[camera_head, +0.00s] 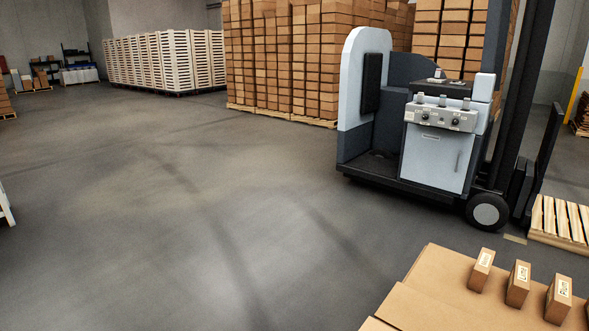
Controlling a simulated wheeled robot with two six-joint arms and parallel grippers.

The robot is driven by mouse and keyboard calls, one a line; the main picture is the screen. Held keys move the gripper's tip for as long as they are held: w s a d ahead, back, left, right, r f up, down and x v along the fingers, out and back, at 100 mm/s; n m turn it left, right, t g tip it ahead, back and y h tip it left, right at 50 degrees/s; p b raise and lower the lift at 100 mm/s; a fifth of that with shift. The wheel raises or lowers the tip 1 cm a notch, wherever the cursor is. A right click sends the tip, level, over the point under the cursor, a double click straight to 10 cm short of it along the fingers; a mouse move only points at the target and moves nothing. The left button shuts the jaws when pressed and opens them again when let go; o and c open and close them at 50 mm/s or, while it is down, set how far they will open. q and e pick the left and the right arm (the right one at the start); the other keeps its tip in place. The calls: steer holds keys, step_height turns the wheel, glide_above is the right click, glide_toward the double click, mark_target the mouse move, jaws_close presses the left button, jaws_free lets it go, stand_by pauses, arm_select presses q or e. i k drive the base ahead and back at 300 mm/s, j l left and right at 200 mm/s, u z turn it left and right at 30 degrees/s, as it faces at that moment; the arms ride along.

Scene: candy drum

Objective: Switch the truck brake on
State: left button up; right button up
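The truck (434,145) is a white and dark grey forklift standing at the right of the head view, some way off across the floor. A grey control panel (441,116) with several small knobs and levers is on its side, above a white door. Which of these controls is the brake, and how it is set, is too small to tell. Neither of my grippers shows in the view.
Stacked cartons (285,60) and white crates (165,60) stand behind. Large cardboard boxes (455,290) with small labelled blocks (517,284) on top are at the lower right. A wooden pallet (562,220) lies at the forks. The floor (190,220) at left and centre is clear.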

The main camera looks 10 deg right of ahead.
mark_target(438, 72)
steer(key=i+j+u, duration=0.4)
steer(key=i+j, duration=0.2)
steer(key=i+j+u, duration=0.4)
steer(key=i+j, duration=0.25)
steer(key=i+z, duration=0.85)
steer(key=i+j+z, duration=0.25)
steer(key=i+z, duration=0.15)
steer(key=i+l+z, duration=0.2)
steer(key=i+z, duration=0.15)
steer(key=i, duration=0.2)
steer(key=i+l+z, duration=0.1)
steer(key=i+z, duration=0.25)
steer(key=i, duration=0.15)
steer(key=i+j+z, duration=0.1)
steer(key=i+z, duration=0.25)
steer(key=i, duration=1.3)
steer(key=i+z, duration=0.15)
steer(key=i, duration=1)
steer(key=i+j, duration=0.15)
steer(key=i, duration=0.95)
steer(key=l+z, duration=0.05)
